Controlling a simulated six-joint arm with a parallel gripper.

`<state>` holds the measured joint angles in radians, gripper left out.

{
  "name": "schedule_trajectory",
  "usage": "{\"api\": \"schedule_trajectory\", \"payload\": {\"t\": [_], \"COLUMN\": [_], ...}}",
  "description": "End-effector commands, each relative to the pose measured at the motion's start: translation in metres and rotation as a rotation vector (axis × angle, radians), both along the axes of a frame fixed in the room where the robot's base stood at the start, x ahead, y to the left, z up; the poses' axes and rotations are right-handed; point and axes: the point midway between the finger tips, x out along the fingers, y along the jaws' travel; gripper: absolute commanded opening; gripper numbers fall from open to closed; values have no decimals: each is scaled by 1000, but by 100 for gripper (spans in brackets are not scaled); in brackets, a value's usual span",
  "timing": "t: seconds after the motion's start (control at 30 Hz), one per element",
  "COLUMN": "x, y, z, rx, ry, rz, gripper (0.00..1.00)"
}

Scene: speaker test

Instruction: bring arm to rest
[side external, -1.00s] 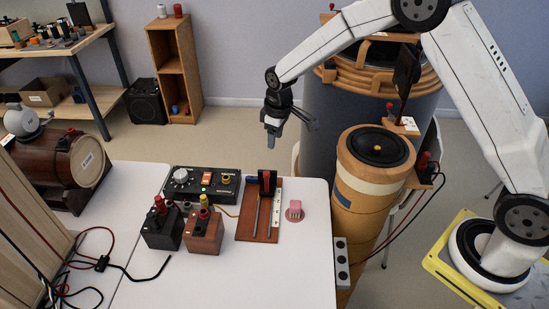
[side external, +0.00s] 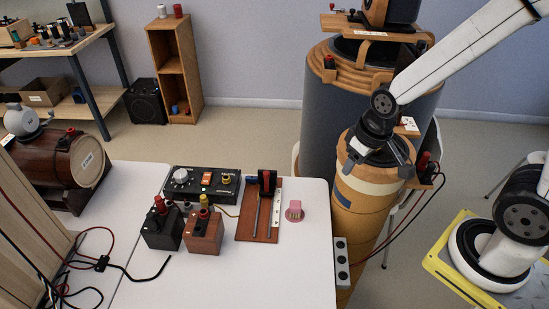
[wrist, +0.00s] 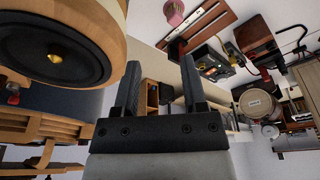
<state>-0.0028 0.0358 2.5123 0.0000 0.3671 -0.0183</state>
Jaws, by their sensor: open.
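My gripper (side external: 384,152) is in front of the upper part of the wooden speaker column (side external: 358,190) in the side view, to the right of the white table (side external: 290,270). In the wrist view, its two dark fingers (wrist: 161,88) stand well apart with nothing held between them. The speaker's round black cone (wrist: 55,50) fills the upper left of the wrist view, beside the fingers. In the side view my arm partly covers that cone. I cannot tell whether the gripper touches the column.
The table holds a black control box (side external: 203,184), two terminal blocks (side external: 203,236), a brown board (side external: 258,225) and a pink piece (side external: 294,211). A large grey cylinder (side external: 320,110) with wooden rings stands behind the column. Red and black cables hang beside the column.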

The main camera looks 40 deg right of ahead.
Motion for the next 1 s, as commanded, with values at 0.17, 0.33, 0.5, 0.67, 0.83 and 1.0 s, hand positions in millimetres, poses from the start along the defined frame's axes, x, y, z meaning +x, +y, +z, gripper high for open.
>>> {"api": "schedule_trajectory", "payload": {"t": [0.17, 0.33, 0.5, 0.67, 0.83, 1.0], "x": [-13, -14, -14, -14, -14, -14], "y": [-1, -1, -1, -1, -1, -1], "z": [-1, -1, -1, -1, -1, -1], "rx": [4, 4, 4, 4, 4, 4], "ry": [-6, -6, -5, -5, -5, -5], "rz": [-22, -23, -22, -21, -21, -21], "gripper": [54, 54, 54, 54, 54, 54]}}
